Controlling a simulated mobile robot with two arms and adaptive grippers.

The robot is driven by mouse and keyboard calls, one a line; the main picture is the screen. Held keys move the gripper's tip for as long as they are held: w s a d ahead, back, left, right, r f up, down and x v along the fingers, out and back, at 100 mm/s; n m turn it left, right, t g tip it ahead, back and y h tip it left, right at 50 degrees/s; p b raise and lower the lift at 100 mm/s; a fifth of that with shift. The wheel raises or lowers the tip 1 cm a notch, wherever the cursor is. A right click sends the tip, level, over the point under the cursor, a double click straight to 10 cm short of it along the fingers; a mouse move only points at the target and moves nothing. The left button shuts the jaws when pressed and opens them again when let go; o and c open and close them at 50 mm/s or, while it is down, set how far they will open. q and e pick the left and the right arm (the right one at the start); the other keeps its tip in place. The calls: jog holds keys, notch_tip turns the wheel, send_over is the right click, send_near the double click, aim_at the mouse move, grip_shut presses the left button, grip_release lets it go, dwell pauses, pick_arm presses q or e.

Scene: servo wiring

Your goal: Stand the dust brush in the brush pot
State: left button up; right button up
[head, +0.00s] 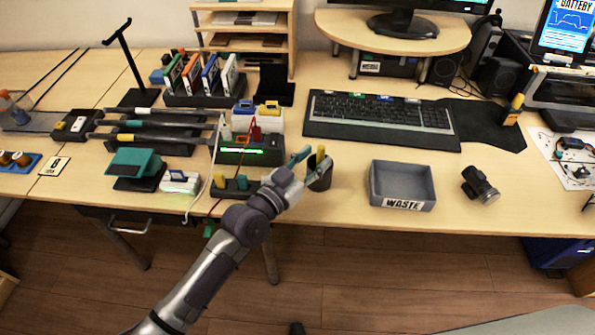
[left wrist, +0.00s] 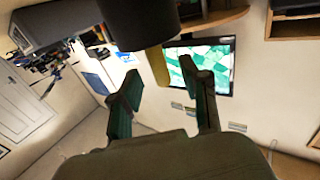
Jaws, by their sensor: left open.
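The dust brush shows as a yellow handle (head: 320,153) standing upright out of a dark round pot (head: 320,180), the brush pot, near the table's front edge. Its lower end is hidden inside the pot. In the left wrist view the picture is turned over, with the dark pot (left wrist: 140,22) at the top and the yellow handle (left wrist: 159,68) pointing down from it. My left gripper (head: 308,163) is at the pot's left side, close to the handle. Its fingers (left wrist: 158,76) are open, with the handle showing between their tips. I cannot tell whether they touch it. My right gripper is out of view.
A grey waste bin (head: 402,186) stands right of the pot, with a dark camera-like object (head: 480,185) beyond it. The keyboard (head: 383,119) lies behind. A dark block with a green light (head: 250,151) and small items crowd the left. Bare table lies between pot and bin.

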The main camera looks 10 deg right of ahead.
pick_arm(q)
jog(key=v, duration=1)
jog(key=shift+s+a, duration=0.25)
jog(key=shift+a, duration=0.05)
